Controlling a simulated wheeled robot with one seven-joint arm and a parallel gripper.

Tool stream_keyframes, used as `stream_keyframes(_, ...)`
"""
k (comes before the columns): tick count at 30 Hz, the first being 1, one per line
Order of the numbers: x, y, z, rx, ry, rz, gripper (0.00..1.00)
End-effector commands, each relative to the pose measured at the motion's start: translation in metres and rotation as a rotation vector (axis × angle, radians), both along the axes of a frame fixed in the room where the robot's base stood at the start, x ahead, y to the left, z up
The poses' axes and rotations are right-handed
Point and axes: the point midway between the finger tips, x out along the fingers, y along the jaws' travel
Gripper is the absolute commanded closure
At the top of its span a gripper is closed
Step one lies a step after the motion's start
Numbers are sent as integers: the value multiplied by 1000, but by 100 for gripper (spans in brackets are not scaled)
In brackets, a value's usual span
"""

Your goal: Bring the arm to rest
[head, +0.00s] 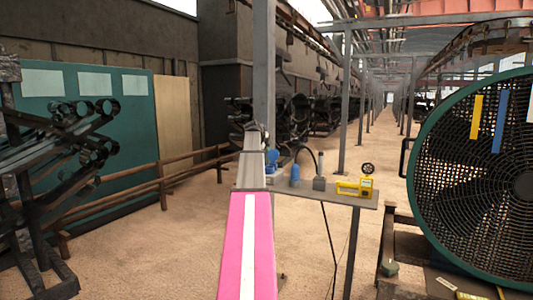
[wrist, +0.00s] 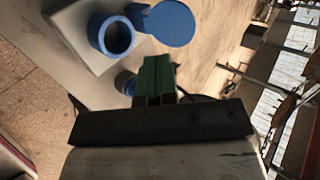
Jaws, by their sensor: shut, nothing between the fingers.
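My arm, pink with a white stripe (head: 246,240), reaches forward from the bottom of the head view towards the near end of a narrow grey table (head: 335,197). In the wrist view my gripper (wrist: 156,62) has its green fingers together with nothing between them. Its fingertips are not clearly visible in the head view. A blue open-topped cup with a round blue disc beside it (wrist: 115,37) lies past the fingers in the wrist view, on a pale grey surface. Another blue piece (wrist: 125,83) is just left of the fingers, partly hidden.
On the table are a blue piece (head: 294,174), a grey block with a stem (head: 319,183) and a yellow device (head: 354,188) with a dial. A grey post (head: 264,75) rises behind the arm. A large fan (head: 480,170) stands right, dark racks (head: 75,140) left. Sandy floor lies between.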

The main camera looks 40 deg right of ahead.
Motion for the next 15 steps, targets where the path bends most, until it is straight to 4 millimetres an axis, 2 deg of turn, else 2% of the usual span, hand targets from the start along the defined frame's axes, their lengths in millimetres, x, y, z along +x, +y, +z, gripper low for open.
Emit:
stream_keyframes(9, -16, 36, 43, -1, 0, 0, 100)
stream_keyframes(15, -21, 47, 57, -1, 1, -2, 100)
